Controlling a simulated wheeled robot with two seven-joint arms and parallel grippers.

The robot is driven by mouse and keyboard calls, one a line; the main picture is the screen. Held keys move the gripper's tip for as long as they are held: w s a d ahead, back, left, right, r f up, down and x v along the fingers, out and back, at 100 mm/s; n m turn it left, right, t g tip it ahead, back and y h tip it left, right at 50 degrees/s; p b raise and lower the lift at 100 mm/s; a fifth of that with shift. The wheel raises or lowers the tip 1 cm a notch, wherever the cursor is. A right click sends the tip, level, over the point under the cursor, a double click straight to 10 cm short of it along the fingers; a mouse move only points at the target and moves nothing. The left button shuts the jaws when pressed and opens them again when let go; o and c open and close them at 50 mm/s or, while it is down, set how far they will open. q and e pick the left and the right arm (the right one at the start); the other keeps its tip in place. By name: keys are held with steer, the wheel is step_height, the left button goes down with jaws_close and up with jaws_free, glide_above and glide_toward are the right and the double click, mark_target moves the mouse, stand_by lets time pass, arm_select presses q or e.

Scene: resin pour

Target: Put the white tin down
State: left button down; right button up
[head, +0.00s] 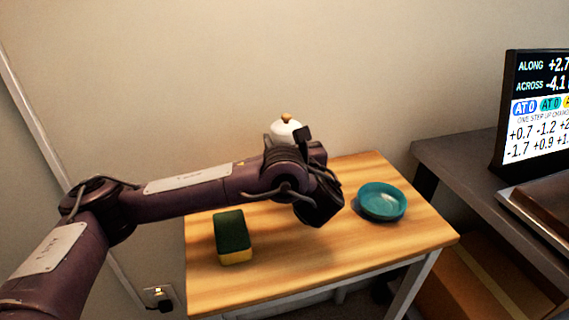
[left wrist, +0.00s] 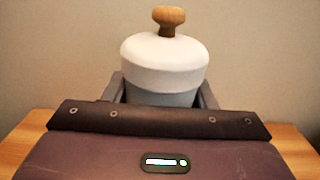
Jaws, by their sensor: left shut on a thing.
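The white tin (head: 287,131) shows behind my left gripper in the head view, with its domed lid and wooden knob visible. In the left wrist view the tin (left wrist: 165,62) stands upright between the two fingers of my left gripper (left wrist: 163,92), which is shut on it. Its lower part is hidden by the gripper body in both views. The wooden table (head: 330,250) lies below. I cannot tell whether the tin's base touches the table. My right gripper is not in view.
A green and yellow sponge (head: 232,237) lies on the table left of the gripper. A teal bowl (head: 382,201) sits on the right. The table's front middle is clear. A darker desk with a screen (head: 535,110) stands at the right.

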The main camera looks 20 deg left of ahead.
arm_select(q)
step_height(320, 180, down, 4)
steer(key=shift+f+b, duration=0.1)
steer(key=shift+b, duration=0.35)
steer(key=shift+f, duration=0.3)
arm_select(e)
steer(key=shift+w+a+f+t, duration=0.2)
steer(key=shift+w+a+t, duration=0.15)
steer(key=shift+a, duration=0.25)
arm_select(q)
steer(key=shift+f, duration=0.1)
steer(key=c, duration=0.6)
jaws_free()
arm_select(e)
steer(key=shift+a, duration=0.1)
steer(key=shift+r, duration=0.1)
